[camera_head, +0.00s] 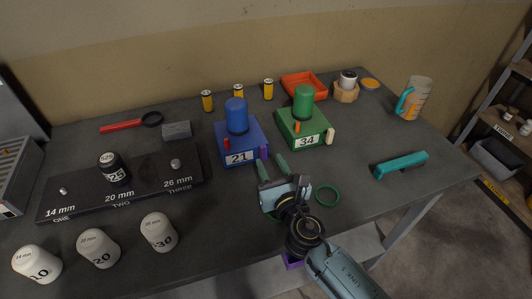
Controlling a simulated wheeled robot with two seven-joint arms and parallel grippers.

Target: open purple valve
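The purple valve (264,153) is a small upright purple lever at the front right corner of the blue block marked 21 (240,158). A red lever (226,144) stands at that block's front left, and a blue drum (236,115) sits on top. My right gripper (271,163) reaches up from the lower right. Its two green-grey fingers are spread, with the purple valve close to the left fingertip. I cannot tell whether they touch. Nothing shows between the fingers. My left gripper is not in view.
A green block marked 34 (305,141) with a green drum (303,101) stands to the right. A green ring (327,196) lies beside my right gripper. A teal tool (402,164) lies further right. A black stepped stand (143,190) and white weights (159,231) fill the left.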

